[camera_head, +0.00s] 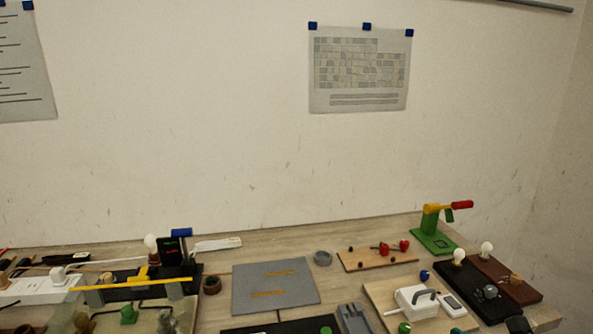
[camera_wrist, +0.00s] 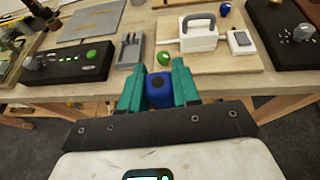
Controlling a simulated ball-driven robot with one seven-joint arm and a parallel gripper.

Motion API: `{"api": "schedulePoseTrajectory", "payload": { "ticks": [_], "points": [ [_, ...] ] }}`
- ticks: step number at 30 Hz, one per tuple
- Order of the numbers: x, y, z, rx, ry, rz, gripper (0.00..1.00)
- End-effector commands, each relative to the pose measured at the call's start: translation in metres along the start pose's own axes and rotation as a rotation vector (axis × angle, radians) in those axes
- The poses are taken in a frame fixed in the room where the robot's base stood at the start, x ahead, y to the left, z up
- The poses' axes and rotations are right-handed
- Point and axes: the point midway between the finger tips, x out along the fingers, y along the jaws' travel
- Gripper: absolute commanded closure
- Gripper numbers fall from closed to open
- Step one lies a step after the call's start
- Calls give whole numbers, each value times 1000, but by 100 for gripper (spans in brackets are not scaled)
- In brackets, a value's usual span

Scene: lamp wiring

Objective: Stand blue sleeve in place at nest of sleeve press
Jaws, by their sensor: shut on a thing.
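My gripper (camera_wrist: 162,75) shows in the wrist view with two teal fingers, shut on a blue sleeve (camera_wrist: 161,97). The sleeve has a dark round opening in the face toward the camera, and its lower part is hidden by the gripper body. The fingers press its left and right sides. What looks like the sleeve press (camera_head: 436,240) stands at the back right of the table, with a green base, yellow arm and red handle. A small dark square on its base may be the nest. The press is outside the wrist view.
In the wrist view, a board with a white handled box (camera_wrist: 198,38) lies beyond my gripper, with a grey bracket (camera_wrist: 130,50) to its left. A black panel (camera_wrist: 60,62) is further left. In the head view, bulb boards (camera_head: 510,280) stand right, before the press.

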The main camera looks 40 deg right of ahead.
Motion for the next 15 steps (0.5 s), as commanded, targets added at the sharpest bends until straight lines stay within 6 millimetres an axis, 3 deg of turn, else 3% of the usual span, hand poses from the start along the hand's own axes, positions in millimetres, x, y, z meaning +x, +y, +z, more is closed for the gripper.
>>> {"api": "schedulePoseTrajectory", "payload": {
  "ticks": [8, 15],
  "points": [
    [20, 68, -32, -28, 5, 79, 97],
    [52, 175, -81, -75, 6, 197, 97]
  ]
}}
